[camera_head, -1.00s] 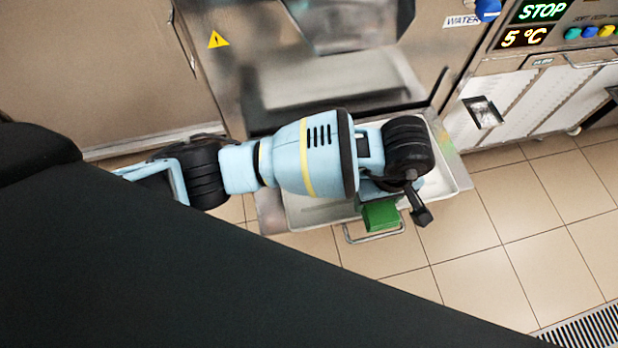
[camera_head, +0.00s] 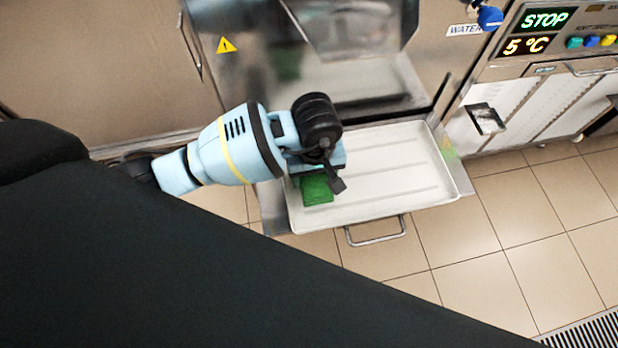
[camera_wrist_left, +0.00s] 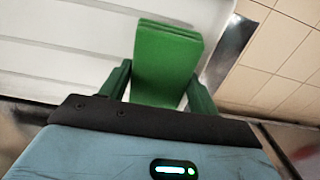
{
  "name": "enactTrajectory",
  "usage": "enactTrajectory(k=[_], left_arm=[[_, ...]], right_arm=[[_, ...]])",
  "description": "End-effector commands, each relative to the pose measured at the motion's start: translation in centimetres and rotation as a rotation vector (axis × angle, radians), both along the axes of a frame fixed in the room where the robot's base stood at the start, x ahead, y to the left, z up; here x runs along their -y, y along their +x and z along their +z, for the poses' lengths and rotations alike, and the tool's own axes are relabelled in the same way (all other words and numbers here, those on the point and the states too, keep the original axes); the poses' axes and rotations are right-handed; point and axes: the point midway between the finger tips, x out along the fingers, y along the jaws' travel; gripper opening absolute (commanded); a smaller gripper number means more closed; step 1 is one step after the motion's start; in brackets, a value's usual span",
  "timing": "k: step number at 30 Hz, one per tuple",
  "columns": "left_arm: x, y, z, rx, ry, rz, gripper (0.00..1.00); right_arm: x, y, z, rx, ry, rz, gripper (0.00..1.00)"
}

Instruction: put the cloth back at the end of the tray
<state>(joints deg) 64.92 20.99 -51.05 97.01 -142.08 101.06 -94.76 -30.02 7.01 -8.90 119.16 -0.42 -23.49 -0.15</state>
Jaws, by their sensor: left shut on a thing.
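The green cloth (camera_head: 317,190) is a small folded block at the left end of the white tray (camera_head: 400,170). My left gripper (camera_head: 322,180) is shut on it, above the tray's left part. In the left wrist view the cloth (camera_wrist_left: 165,60) sits between the two fingers (camera_wrist_left: 160,90), with the pale tray surface (camera_wrist_left: 60,45) behind it. I cannot tell whether the cloth touches the tray. My right gripper is not in view.
A metal handle (camera_head: 376,232) sticks out at the tray's front. The steel freezer front (camera_head: 300,80) stands behind the tray. A control panel (camera_head: 560,38) reading STOP and 5 °C is at the upper right. Tiled floor (camera_head: 470,260) lies in front. The tray's middle and right are bare.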

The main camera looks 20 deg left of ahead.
Motion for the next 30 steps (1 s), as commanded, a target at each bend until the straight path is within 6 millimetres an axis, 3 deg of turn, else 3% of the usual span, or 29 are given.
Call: enactTrajectory(k=[6, 14, 27, 28, 30], left_arm=[[-1.5, 0.1, -0.2, -0.002, 0.002, 0.003, 0.4], [-1.3, 0.1, -3.5, -0.002, 0.0, 0.001, 0.4], [-1.4, 0.1, -4.0, 0.0, 0.001, 0.0, 0.4], [-1.4, 0.1, -4.1, 0.0, 0.001, 0.0, 0.63], [-1.3, 0.1, -4.0, 0.0, 0.001, 0.0, 0.7]], right_arm=[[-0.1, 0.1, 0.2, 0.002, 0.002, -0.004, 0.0], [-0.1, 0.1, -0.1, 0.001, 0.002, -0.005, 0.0], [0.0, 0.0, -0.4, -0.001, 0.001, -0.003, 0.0], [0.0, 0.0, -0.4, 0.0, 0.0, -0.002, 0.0], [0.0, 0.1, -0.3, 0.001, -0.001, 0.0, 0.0]])
